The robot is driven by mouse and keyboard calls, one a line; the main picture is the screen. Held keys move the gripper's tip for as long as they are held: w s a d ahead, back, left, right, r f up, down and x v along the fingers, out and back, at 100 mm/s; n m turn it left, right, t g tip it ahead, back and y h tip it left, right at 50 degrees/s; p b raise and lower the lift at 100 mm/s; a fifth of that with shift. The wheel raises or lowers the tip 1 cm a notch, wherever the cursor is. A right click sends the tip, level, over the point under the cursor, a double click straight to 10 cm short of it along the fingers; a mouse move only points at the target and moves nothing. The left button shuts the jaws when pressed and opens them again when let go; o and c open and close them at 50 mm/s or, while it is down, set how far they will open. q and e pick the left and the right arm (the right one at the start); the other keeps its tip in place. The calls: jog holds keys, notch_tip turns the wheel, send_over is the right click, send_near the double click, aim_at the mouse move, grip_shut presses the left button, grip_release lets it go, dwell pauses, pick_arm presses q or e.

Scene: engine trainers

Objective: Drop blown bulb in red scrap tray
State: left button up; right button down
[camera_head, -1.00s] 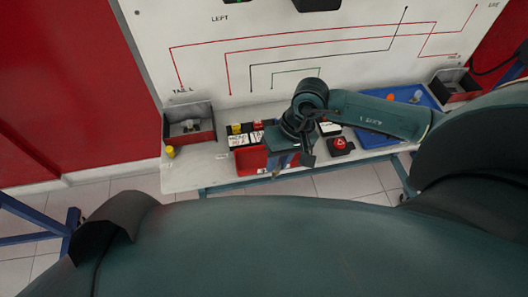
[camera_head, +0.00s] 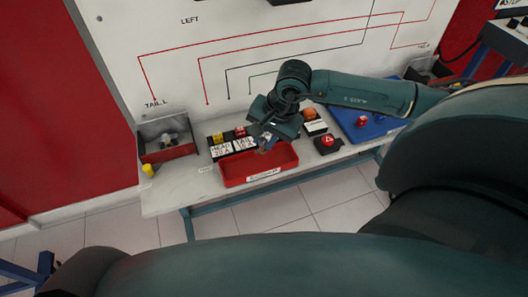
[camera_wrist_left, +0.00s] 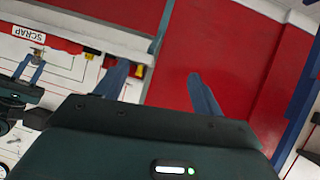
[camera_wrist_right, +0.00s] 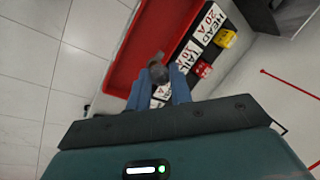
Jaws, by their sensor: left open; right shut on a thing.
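The red scrap tray (camera_head: 232,173) lies on the bench in the head view, its inside looking empty. It also shows in the right wrist view (camera_wrist_right: 150,28). My right gripper (camera_head: 267,145) is at the tray's back edge, pointing down. In the right wrist view it is shut on a small greyish bulb (camera_wrist_right: 158,70), which overlaps the tray's edge in the picture. Its exact height above the tray cannot be told. My left gripper (camera_wrist_left: 158,74) is open and empty, aimed toward the red wall; it is not clear in the head view.
Fuse holders with yellow and red tops (camera_head: 229,143) stand behind the tray. A lamp box (camera_head: 168,150) and a yellow piece (camera_head: 148,170) are at left. A red button (camera_head: 328,142) and a blue tray (camera_head: 372,128) are at right.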

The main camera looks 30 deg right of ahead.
jog(key=shift+f+b, duration=0.6)
jog(key=shift+f, duration=0.9)
jog(key=c, duration=1.2)
grip_release()
jog(key=shift+r, duration=0.1)
jog(key=v, duration=1.3)
jog(key=shift+s, duration=0.1)
